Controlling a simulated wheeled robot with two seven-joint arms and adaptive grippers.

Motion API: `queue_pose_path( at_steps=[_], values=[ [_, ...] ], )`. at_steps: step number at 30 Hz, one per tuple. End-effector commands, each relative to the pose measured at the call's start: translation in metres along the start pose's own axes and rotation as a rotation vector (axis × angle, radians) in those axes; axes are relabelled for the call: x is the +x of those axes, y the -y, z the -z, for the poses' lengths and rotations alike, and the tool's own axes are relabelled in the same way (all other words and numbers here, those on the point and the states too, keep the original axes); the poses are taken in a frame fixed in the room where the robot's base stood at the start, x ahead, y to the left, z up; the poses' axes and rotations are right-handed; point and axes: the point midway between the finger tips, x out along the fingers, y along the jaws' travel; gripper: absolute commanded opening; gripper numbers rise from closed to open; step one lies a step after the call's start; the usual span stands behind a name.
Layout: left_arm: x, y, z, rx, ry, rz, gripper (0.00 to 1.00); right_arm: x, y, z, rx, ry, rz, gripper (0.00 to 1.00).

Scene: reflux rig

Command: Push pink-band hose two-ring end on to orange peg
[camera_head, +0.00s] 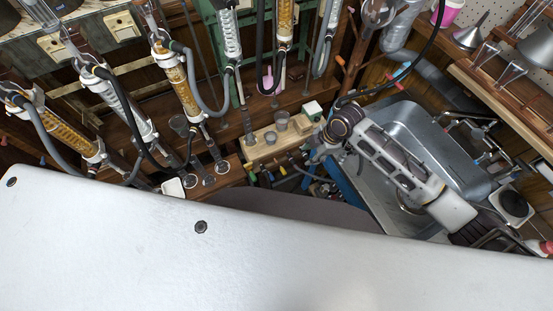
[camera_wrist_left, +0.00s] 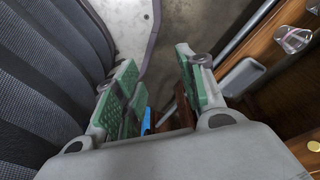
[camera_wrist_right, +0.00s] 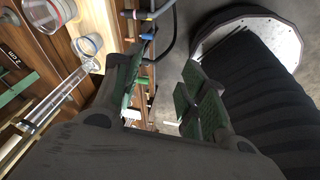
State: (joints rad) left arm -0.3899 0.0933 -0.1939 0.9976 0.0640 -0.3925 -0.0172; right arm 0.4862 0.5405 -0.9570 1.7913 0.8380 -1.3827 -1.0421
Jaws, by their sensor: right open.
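A black hose (camera_head: 425,48) curves down from the top right in the head view and carries a pinkish-red band (camera_head: 398,85) and a blue mark. I cannot tell which end has two rings. I cannot pick out an orange peg for certain. My right gripper (camera_head: 313,162) is by the bench's front edge, beside the coloured handles; its fingertips are partly hard to see there. In the right wrist view my right gripper (camera_wrist_right: 163,95) is open and empty. My left gripper (camera_wrist_left: 148,85) is open in the left wrist view, with nothing seen held; the head view does not show it.
Several glass condensers (camera_head: 120,105) with grey and black hoses hang at left. A wooden block (camera_head: 262,148) holds small cups. Coloured handles (camera_head: 281,170) stick out below it. A pink cup (camera_head: 447,12) stands at top right.

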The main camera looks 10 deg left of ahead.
Motion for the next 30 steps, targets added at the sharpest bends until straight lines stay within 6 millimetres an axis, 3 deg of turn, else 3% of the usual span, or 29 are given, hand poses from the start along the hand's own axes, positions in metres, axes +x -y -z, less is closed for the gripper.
queue_pose_path(
  at_steps=[30],
  values=[
    [-0.052, 0.012, -0.08, 0.036, 0.102, 0.029, 0.4, -0.126, -0.036, -0.081, -0.249, 0.202, 0.157, 0.42]
  ],
)
